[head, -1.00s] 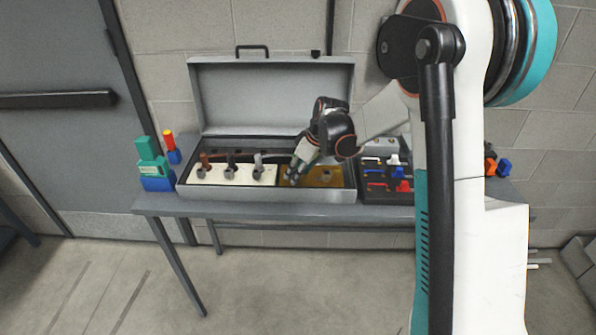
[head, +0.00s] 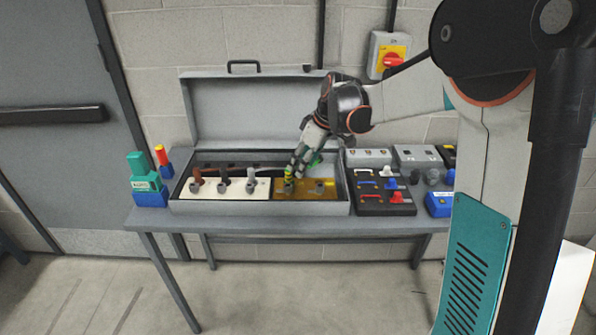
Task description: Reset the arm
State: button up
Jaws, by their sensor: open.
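My gripper (head: 299,170) hangs at the end of my arm over the right part of the open grey case (head: 260,207). Its fingers point down and left, just above the yellow-brown panel (head: 305,190). The gripper is open. A small yellow and green piece (head: 288,174) shows right by the fingertips; I cannot tell whether they touch it. The cream panel (head: 238,190) with several dark and grey connectors lies to the left in the case.
The case stands on a grey table (head: 150,219). A green and blue device (head: 146,182) stands at the left end. A black tray (head: 382,208) with coloured parts, grey boxes (head: 417,156) and a blue box (head: 438,205) are at right. A red rotary switch (head: 391,60) hangs on the wall.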

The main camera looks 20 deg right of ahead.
jog(key=shift+s+d+r, duration=0.15)
jog(key=shift+r, duration=0.35)
jog(key=s+a+r+m+t+h, duration=0.1)
jog(key=s+a+r+m, duration=0.15)
jog(key=s, duration=0.45)
jog(key=s+a+r+m+t, duration=0.1)
jog(key=s+r, duration=0.3)
jog(key=s, duration=0.3)
jog(key=s+f+m+t+h, duration=0.1)
jog(key=s+m, duration=0.3)
jog(key=s, duration=1.2)
jog(key=shift+a+f+m+t+h, duration=0.3)
jog(key=shift+f+m+t+h, duration=0.1)
jog(key=shift+f, duration=0.3)
